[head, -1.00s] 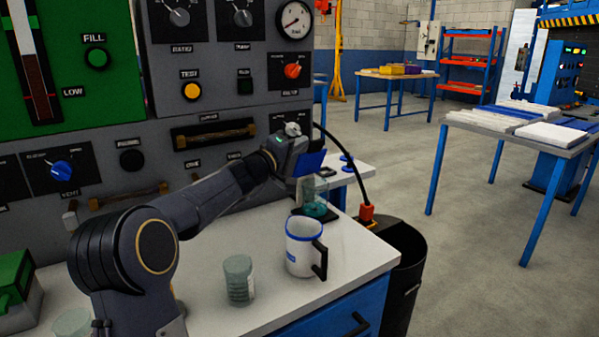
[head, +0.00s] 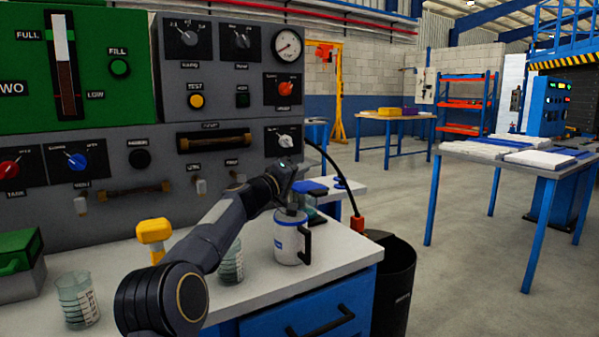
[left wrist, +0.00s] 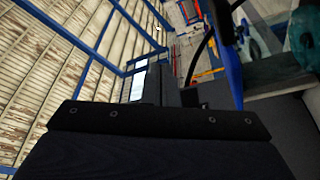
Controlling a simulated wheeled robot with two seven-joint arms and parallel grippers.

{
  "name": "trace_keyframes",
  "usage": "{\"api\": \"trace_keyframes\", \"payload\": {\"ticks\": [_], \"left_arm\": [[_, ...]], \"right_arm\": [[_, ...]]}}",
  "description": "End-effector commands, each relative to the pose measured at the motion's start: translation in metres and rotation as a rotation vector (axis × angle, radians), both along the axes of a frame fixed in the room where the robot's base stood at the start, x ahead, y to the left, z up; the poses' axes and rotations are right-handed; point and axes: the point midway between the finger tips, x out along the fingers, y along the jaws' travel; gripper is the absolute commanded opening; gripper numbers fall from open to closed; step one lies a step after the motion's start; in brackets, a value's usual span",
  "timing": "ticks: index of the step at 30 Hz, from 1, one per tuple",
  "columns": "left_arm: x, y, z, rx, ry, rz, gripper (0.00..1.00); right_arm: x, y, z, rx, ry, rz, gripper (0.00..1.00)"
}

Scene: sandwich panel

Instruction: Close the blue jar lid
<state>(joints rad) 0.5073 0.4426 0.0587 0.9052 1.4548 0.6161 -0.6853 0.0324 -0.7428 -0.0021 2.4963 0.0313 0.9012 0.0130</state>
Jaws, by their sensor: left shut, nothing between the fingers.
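The blue jar lid (head: 310,187) shows at the far end of the counter, just right of my left gripper, above a clear jar with teal contents (head: 316,214). It looks only slightly tilted. The white mug and my gripper hide much of the jar, so I cannot tell whether the lid meets its rim. My left gripper (head: 291,187) is shut and empty, close to the lid's left side; contact is unclear. In the left wrist view, a blue edge (left wrist: 228,50) stands beside blurred teal glass (left wrist: 254,42). My right gripper is not in view.
A white mug (head: 290,240) stands in front of the jar. Glass beakers (head: 76,300) and a yellow-topped object (head: 154,233) are on the white counter (head: 335,265). A grey control panel (head: 215,95) rises behind. A black bin (head: 393,285) stands at the counter's right end.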

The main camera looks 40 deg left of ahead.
Motion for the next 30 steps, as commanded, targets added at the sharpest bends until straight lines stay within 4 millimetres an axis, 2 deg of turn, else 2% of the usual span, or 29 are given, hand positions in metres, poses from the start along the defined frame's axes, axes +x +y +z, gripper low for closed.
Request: {"api": "trace_keyframes", "payload": {"ticks": [19,23,26,30], "left_arm": [[0.003,0.001,0.001,0.001,-0.001,0.001,0.00],[0.003,0.000,0.016,0.001,-0.002,0.000,0.00],[0.003,0.000,0.038,0.002,-0.003,0.000,0.00],[-0.017,-0.014,0.061,0.003,-0.004,0.001,0.00]], "right_arm": [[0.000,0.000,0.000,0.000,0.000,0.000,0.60],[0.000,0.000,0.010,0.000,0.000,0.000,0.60],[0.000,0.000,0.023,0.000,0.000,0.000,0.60],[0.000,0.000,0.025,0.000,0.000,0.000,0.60]]}}
